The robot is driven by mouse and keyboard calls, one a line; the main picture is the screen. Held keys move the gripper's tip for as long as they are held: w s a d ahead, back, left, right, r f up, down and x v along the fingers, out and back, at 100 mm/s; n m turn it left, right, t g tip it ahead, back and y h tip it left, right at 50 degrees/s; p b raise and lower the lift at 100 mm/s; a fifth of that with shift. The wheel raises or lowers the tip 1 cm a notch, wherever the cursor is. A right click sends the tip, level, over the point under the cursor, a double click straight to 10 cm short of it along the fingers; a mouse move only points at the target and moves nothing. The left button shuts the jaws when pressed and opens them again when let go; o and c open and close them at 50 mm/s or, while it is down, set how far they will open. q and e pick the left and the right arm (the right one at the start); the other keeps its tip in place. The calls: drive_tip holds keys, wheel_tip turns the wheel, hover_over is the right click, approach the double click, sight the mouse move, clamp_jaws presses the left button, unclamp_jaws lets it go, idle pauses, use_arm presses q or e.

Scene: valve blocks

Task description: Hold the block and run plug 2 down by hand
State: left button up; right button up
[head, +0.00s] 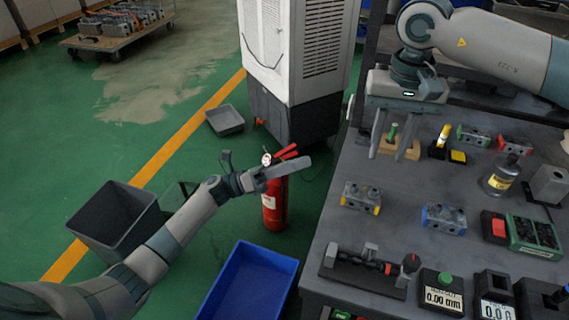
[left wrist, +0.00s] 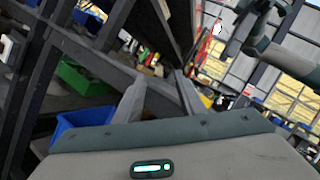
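Several valve blocks stand on the grey bench: one with yellow trim (head: 360,198), one with blue trim (head: 444,218), one with green trim (head: 473,136) and one with red trim (head: 514,144). I cannot tell which ports hold plugs or which is plug 2. My right gripper (head: 392,150) is open and points down at the bench's back left, its fingers apart around the view of a green peg on a wooden stand (head: 400,150). My left gripper (head: 268,163) is off the bench, over the floor; in the left wrist view its fingers (left wrist: 160,98) are apart and empty.
A clamp fixture (head: 362,272) and a display box with a green button (head: 441,292) stand at the bench's front. A bottle (head: 501,178) and a green bin (head: 535,236) stand right. A fire extinguisher (head: 274,205) and blue crate (head: 250,282) are left of the bench.

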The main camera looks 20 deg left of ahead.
sight(355, 185)
use_arm(q)
drive_tip(key=s+a+r+m+g, duration=0.2)
drive_tip(key=s+r+m+g, duration=0.2)
drive_tip(key=m+g, duration=0.7)
drive_tip(key=shift+s+m+y, duration=0.4)
drive_tip(key=shift+s+m, duration=0.25)
drive_tip(key=shift+m, duration=0.95)
drive_tip(key=shift+d, duration=0.1)
drive_tip(key=d, duration=1.1)
drive_tip(key=s+d, duration=0.1)
drive_tip(key=d, duration=0.5)
drive_tip(key=shift+s+d, duration=0.1)
drive_tip(key=shift+c, duration=0.3)
clamp_jaws()
drive_tip(key=shift+o, duration=0.5)
unclamp_jaws()
